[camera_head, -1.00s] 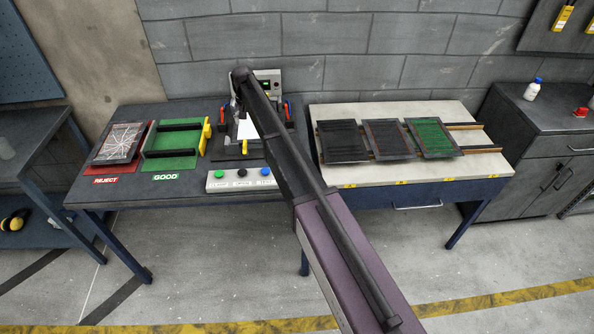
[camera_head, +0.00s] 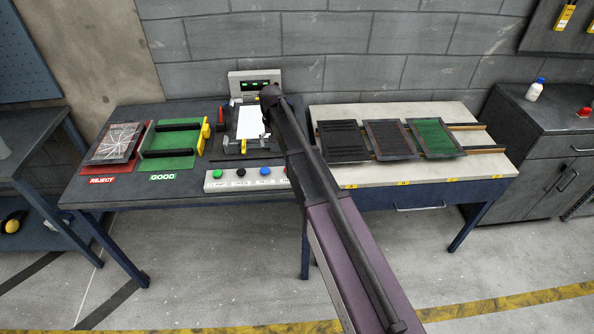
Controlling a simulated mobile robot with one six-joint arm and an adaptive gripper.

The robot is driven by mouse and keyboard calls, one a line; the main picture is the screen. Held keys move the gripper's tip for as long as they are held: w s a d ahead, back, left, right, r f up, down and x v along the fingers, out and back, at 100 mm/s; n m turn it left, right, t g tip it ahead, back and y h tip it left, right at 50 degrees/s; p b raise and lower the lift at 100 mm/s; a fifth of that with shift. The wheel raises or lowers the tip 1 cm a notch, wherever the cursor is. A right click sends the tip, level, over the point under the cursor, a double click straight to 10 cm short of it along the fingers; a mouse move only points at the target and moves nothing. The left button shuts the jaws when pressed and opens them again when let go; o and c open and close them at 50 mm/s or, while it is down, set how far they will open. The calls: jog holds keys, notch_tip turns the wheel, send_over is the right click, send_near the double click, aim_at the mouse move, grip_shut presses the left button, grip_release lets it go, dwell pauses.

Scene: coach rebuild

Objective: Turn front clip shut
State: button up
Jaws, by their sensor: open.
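The front clip, a small yellow piece (camera_head: 243,146), stands at the middle of the front edge of a dark fixture (camera_head: 229,154). A white plate or sheet (camera_head: 249,122) lies in the fixture. Whether the clip is turned across the plate is too small to tell. My gripper (camera_head: 266,122) is open, small in the view and partly hidden by my arm. It is over the fixture's right side, behind and to the right of the front clip, and looks apart from it. A red clip (camera_head: 222,115) stands at the fixture's left side; my arm covers the right side.
A button box (camera_head: 240,182) stands in front of the fixture, and a panel with green lights (camera_head: 255,84) behind it. A green tray (camera_head: 168,162) with a yellow handle is close on the left, beside a red reject tray (camera_head: 100,166). Framed screens (camera_head: 390,140) lie on the right bench.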

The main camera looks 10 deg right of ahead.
jog(key=s+d+f+b, duration=0.3)
jog(key=s+d, duration=0.4)
jog(key=s, duration=0.3)
jog(key=shift+f, duration=0.15)
jog(key=shift+s, duration=0.15)
jog(key=s+d, duration=0.4)
jog(key=s, duration=0.5)
jog(key=s+d, duration=0.4)
jog(key=s, duration=0.5)
jog(key=shift+s, duration=0.15)
dwell(0.4)
